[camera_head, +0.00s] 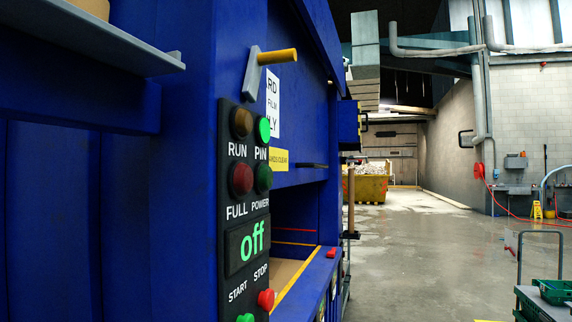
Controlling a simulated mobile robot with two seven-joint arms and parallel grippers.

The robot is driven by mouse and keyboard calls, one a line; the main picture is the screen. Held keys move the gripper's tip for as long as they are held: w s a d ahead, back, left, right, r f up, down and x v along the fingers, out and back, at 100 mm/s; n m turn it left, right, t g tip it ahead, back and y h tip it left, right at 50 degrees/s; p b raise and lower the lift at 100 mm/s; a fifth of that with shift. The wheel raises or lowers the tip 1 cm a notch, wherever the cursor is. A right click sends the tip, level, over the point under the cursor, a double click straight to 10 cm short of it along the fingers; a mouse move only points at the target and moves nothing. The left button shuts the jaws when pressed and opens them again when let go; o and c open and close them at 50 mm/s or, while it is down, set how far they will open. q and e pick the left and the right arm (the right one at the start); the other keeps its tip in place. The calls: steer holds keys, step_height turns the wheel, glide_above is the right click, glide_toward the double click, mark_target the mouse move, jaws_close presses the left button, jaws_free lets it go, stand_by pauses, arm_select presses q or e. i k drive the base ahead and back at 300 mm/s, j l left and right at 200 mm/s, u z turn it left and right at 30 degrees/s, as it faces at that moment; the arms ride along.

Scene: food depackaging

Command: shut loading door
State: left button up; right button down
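A large blue machine (188,200) fills the left half of the head view, close to me. Its blue front panel (305,120), which looks like the loading door, carries a white sign (272,102), a yellow label (279,159) and a dark bar handle (313,165). Below this panel an opening (295,215) shows, with a yellow-edged sill (297,284) at its bottom. A grey lever with a yellow grip (277,57) sticks out above the control panel (244,205). The display reads "off"; the PIN lamp is bright green. Neither gripper is in view.
A grey shelf (105,40) juts out at upper left. Wet concrete floor (420,255) is free to the machine's right. A trolley with a green crate (553,291) stands at lower right. A yellow skip (366,188) stands far back. A red hose (535,218) hangs by the right wall.

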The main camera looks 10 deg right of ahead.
mark_target(298, 98)
steer(key=i+l+u, duration=0.4)
steer(key=l, duration=0.25)
steer(key=i+l+u, duration=0.2)
steer(key=i+l, duration=0.15)
steer(key=i+l+u, duration=0.2)
steer(key=l, duration=0.3)
